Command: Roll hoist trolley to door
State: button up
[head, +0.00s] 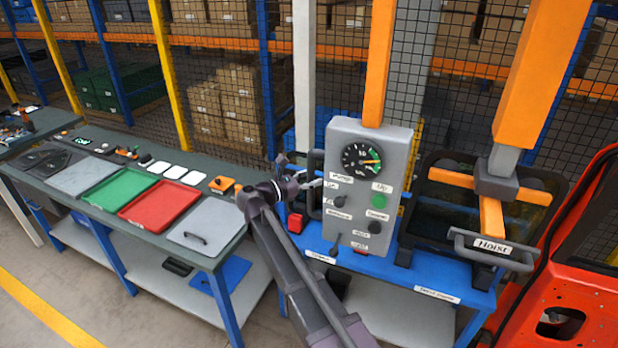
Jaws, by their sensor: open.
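The hoist (490,219) hangs at the right from an orange column, with orange arms and a grey handle (520,262) labelled "Hoist". A grey control box (348,222) with a round gauge, a green "Up" button and several dark knobs hangs left of it on an orange post. My gripper (312,183) is open, just left of the control box and well apart from the hoist handle. Its fingers are small in view, and I cannot tell whether they touch the dark handle beside the box. A dark framed panel (455,229) stands behind the hoist; I cannot tell if it is the door.
A blue bench (395,268) lies below the control box. A workbench (245,226) at left holds a green tray (119,199), a red tray (160,205) and grey lids. Mesh and loaded shelves stand behind. A red machine (565,285) fills the right edge. Floor is clear at lower left.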

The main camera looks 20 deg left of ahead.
grip_shut()
jog(key=shift+a, duration=0.25)
jog(key=shift+s+d, duration=0.15)
jog(key=shift+d, duration=0.05)
